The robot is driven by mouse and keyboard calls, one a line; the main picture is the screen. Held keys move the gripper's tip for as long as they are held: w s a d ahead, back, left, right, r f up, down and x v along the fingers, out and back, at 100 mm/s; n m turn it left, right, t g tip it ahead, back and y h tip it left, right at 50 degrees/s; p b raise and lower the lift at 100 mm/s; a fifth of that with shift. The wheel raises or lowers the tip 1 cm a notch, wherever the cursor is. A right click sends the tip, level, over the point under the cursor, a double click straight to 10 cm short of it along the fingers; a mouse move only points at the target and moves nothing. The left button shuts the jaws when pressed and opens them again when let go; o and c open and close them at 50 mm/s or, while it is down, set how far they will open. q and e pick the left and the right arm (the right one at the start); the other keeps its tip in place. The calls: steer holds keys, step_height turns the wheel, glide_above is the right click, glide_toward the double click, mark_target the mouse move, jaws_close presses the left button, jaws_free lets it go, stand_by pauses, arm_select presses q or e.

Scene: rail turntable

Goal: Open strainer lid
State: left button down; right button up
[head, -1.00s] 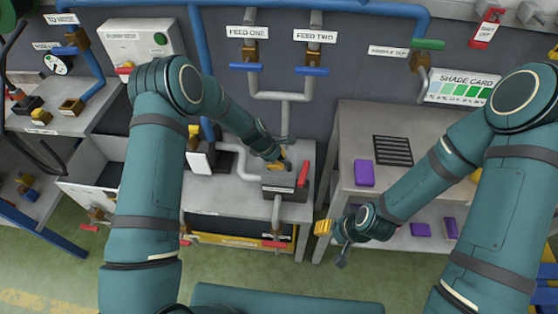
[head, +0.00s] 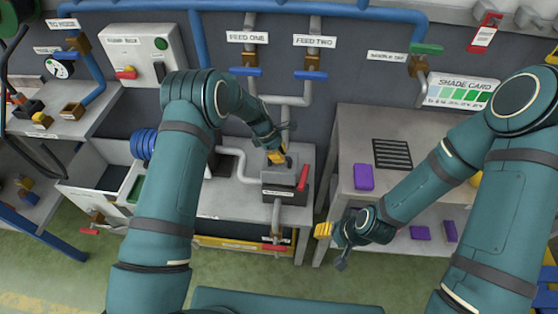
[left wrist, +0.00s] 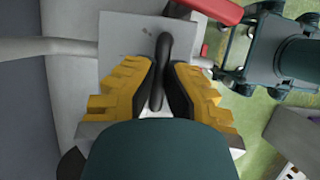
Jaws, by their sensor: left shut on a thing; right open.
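The strainer (head: 286,195) is a dark box on the grey bench, left of the gap between the benches. Its grey lid (head: 283,175) has a black bar handle, which shows in the left wrist view (left wrist: 164,50). My left gripper (head: 279,158) is above the lid, and its yellow fingers (left wrist: 162,78) are shut on the lid handle. Whether the lid is raised off the box is not clear. A red lever (head: 303,178) stands at the strainer's right side. My right gripper (head: 333,243) is open and empty, in front of the right bench.
The right bench (head: 352,130) carries a purple block (head: 364,177) and a dark slotted grate (head: 392,152). Grey pipes with blue handles (head: 311,75) run down the wall behind the strainer. A blue coil (head: 144,144) and an open tray are at the left.

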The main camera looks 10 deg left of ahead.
arm_select(q)
steer(key=shift+w+r+b, duration=0.15)
steer(key=shift+w+b, duration=0.25)
steer(key=shift+w, duration=0.2)
steer(key=shift+w+r+b, duration=0.15)
steer(key=shift+w+b, duration=0.25)
steer(key=shift+w, duration=0.2)
steer(key=shift+w+r+b, duration=0.15)
steer(key=shift+w+b, duration=0.4)
steer(key=shift+w, duration=0.15)
steer(key=shift+w+r+b, duration=0.15)
steer(key=shift+w+b, duration=0.35)
steer(key=shift+w, duration=0.15)
steer(key=c, duration=1.3)
jaws_free()
steer(key=o, duration=0.4)
steer(key=shift+w+f, duration=0.1)
steer(key=shift+c, duration=0.2)
steer(key=shift+w, duration=0.1)
steer(key=shift+r, duration=0.25)
